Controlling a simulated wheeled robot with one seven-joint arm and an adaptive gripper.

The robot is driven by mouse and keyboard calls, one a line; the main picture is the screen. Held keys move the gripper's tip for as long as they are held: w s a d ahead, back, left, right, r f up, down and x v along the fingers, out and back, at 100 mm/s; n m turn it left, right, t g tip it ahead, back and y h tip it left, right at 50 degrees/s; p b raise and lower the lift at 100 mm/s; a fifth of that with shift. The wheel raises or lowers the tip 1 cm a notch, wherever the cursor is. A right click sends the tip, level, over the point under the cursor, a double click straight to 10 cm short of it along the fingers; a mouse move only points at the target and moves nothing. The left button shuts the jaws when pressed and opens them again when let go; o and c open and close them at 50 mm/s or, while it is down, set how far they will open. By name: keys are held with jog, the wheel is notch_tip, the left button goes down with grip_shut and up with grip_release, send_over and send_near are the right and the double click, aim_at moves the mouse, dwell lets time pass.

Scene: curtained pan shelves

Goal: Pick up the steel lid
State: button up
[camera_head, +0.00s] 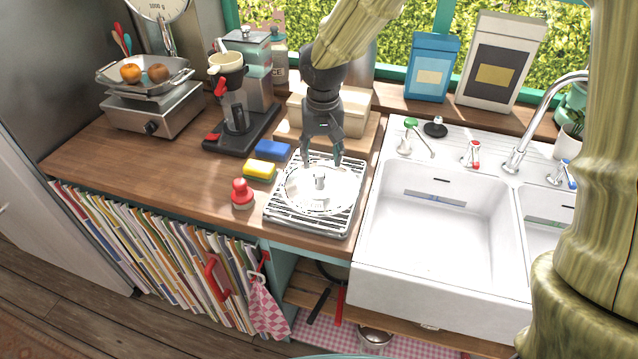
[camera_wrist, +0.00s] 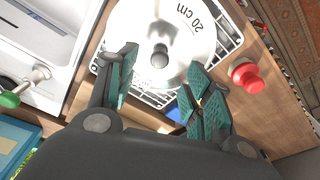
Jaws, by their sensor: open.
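The steel lid (camera_head: 304,192) is a round pale disc with a small knob, lying on a white slatted rack on the counter left of the sink. In the wrist view the lid (camera_wrist: 190,28) shows a "20 cm" mark and a dark round knob (camera_wrist: 159,57). My gripper (camera_head: 322,162) points down over the far part of the lid. In the wrist view my gripper (camera_wrist: 160,78) has its two teal-padded fingers apart, one on each side below the knob. Nothing is between them in its grasp. I cannot tell whether the fingertips touch the lid.
The white rack (camera_head: 318,226) stands by the sink (camera_head: 430,270). A red-knobbed object (camera_head: 242,194), a yellow sponge (camera_head: 259,170) and a blue sponge (camera_head: 273,150) lie left of it. A wooden box (camera_head: 352,112) stands behind. A coffee maker (camera_head: 236,110) stands back left.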

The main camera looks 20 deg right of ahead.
aim_at(320, 174)
jog(key=shift+w+f, duration=0.15)
jog(key=shift+f, duration=0.35)
jog(key=shift+w+f, duration=0.15)
jog(key=shift+f, duration=0.35)
jog(key=shift+s+f+p, duration=0.1)
jog(key=shift+f+p, duration=0.2)
jog(key=shift+f, duration=0.05)
jog(key=shift+w+d+f+p, duration=0.1)
jog(key=shift+w+f+p, duration=0.2)
jog(key=shift+f+p, duration=0.25)
jog(key=shift+w+f+p, duration=0.25)
jog(key=shift+f+p, duration=0.05)
jog(key=shift+f, duration=0.35)
jog(key=shift+w+f+p, duration=0.2)
jog(key=shift+f+p, duration=0.2)
jog(key=shift+f, duration=0.95)
grip_shut()
